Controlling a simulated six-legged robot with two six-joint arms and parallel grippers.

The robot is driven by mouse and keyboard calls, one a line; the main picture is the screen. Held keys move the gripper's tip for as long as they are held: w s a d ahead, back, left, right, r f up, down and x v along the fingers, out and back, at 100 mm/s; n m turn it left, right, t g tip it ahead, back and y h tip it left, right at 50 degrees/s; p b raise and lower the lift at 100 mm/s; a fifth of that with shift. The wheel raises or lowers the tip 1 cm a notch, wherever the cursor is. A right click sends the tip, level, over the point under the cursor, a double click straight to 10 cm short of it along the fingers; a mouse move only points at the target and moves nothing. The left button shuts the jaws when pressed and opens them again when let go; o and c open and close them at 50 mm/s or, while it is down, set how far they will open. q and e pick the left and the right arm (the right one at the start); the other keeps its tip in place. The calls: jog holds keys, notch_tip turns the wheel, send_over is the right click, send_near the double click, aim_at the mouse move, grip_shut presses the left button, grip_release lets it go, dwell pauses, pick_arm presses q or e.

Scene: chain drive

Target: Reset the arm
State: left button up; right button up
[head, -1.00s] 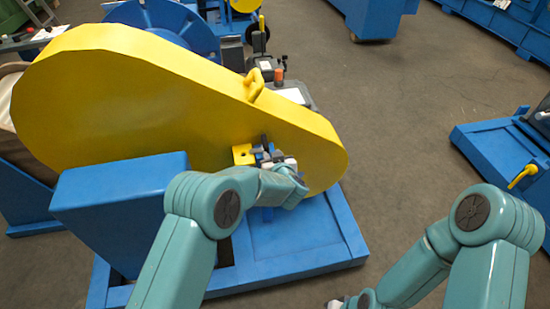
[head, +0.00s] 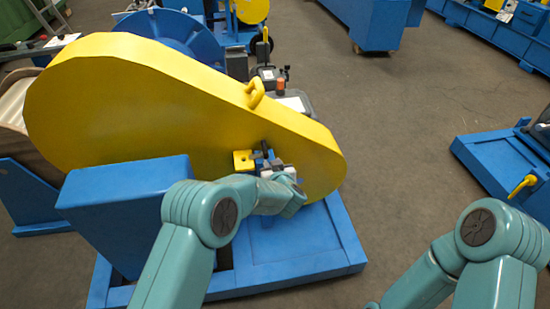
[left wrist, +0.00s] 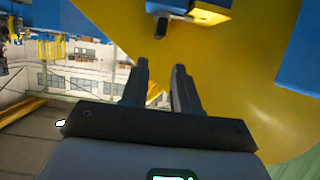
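My left gripper (head: 278,172) is at the near face of the yellow chain guard (head: 130,105), mostly hidden behind my forearm in the head view. In the left wrist view its two dark fingers (left wrist: 160,88) stand apart with nothing between them. A yellow block (head: 243,160) and a dark latch handle (head: 265,147) sit on the guard beside the gripper. In the left wrist view a dark square-ended part (left wrist: 161,27) lies beyond the fingertips, apart from them. My right arm shows at the lower right, but its gripper is out of the head view.
The guard stands on a blue base frame (head: 338,235), with a blue housing (head: 125,190) at the left. A yellow handle (head: 257,92) rises from the guard's top edge. Another blue machine (head: 485,150) stands at the right. Grey floor (head: 400,140) between them is clear.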

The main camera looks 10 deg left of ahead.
pick_arm(q)
jog(key=s+a+g+y+p, duration=0.1)
jog(key=s+a+g+p, duration=0.2)
jog(key=a, duration=0.9)
jog(key=s+a+f+m+h+p, duration=0.1)
jog(key=s+a+f+h+p, duration=0.15)
jog(key=s+f, duration=0.35)
jog(key=s+d+f+g+h, duration=0.1)
jog(key=s+d+g+h, duration=0.1)
jog(key=s, duration=0.9)
jog(key=s+d+f+g+h+p, duration=0.1)
jog(key=s+d+g, duration=0.3)
jog(key=s, duration=0.6)
jog(key=s+d+f+g+h+p, duration=0.1)
jog(key=s+d+g+h, duration=0.2)
jog(key=s, duration=0.8)
jog(key=shift+s+d+f+m+h, duration=0.2)
jog(key=shift+s+d+m+h, duration=0.1)
jog(key=shift+s+h, duration=0.05)
jog(key=shift+d, duration=0.2)
